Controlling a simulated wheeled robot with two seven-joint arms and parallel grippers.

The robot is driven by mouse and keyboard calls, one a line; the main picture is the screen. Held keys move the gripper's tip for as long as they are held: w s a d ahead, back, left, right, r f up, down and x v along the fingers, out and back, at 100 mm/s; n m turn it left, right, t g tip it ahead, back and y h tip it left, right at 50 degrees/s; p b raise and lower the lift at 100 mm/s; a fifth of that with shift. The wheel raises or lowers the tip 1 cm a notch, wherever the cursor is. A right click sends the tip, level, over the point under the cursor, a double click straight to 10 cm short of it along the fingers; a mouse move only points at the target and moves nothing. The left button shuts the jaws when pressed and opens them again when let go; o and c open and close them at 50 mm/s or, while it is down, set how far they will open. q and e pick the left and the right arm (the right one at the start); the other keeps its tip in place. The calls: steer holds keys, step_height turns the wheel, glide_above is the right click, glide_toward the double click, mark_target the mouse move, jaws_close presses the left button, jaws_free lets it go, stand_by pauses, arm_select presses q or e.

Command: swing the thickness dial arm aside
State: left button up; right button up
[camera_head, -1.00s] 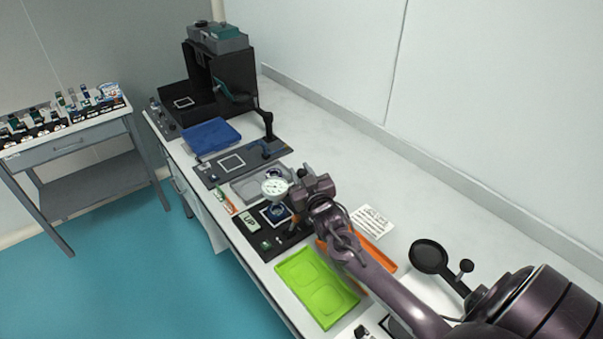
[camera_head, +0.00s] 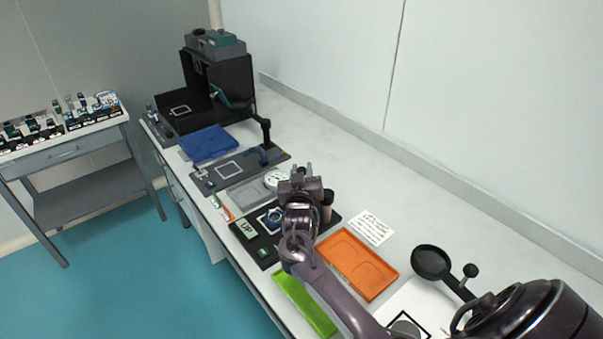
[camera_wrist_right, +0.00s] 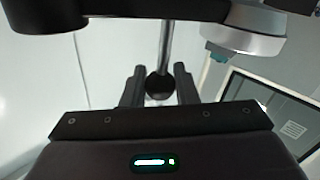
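The thickness dial (camera_head: 276,179), a round white face, is beyond the black base plate (camera_head: 266,253), just left of my right gripper (camera_head: 302,171). The blue ring (camera_head: 272,219) on the plate shows clear of the dial. In the right wrist view, my right gripper (camera_wrist_right: 158,84) has its two fingers on either side of a dark round knob (camera_wrist_right: 158,87) at the end of a metal rod (camera_wrist_right: 167,48). The knob about fills the gap, so the fingers look shut on it. The dial's silver underside (camera_wrist_right: 243,38) is upper right. My left gripper is out of view.
An orange tray (camera_head: 357,264) and a white text card (camera_head: 370,228) lie right of my forearm. A green tray (camera_head: 307,304) is partly hidden under it. A grey tray (camera_head: 243,193) and a dark plate (camera_head: 205,184) lie beyond. The bench strip along the wall is clear.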

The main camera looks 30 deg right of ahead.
steer(key=o, duration=0.4)
steer(key=shift+b+v, duration=0.75)
steer(key=shift+v, duration=3.2)
